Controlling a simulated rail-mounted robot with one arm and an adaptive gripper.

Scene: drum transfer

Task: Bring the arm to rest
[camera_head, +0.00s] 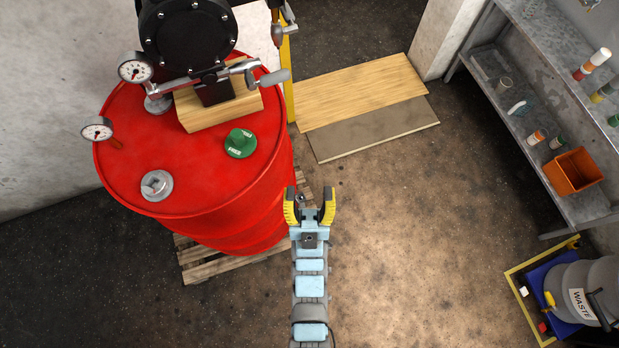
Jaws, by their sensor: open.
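My gripper (310,207) is open and empty, with its two yellow and black fingers apart. My arm reaches up from the bottom edge to the middle of the picture. The gripper is just right of the red drum (215,175), over the floor and a corner of the pallet. A gap between the gripper and the drum's side cannot be judged for depth from this one view.
The drum stands on a wooden pallet (205,268) and carries a black pump (188,38), gauges and a green cap (240,143). Boards (360,90) lie behind. A shelf (545,100) and a grey waste container (590,290) stand right. Floor between is clear.

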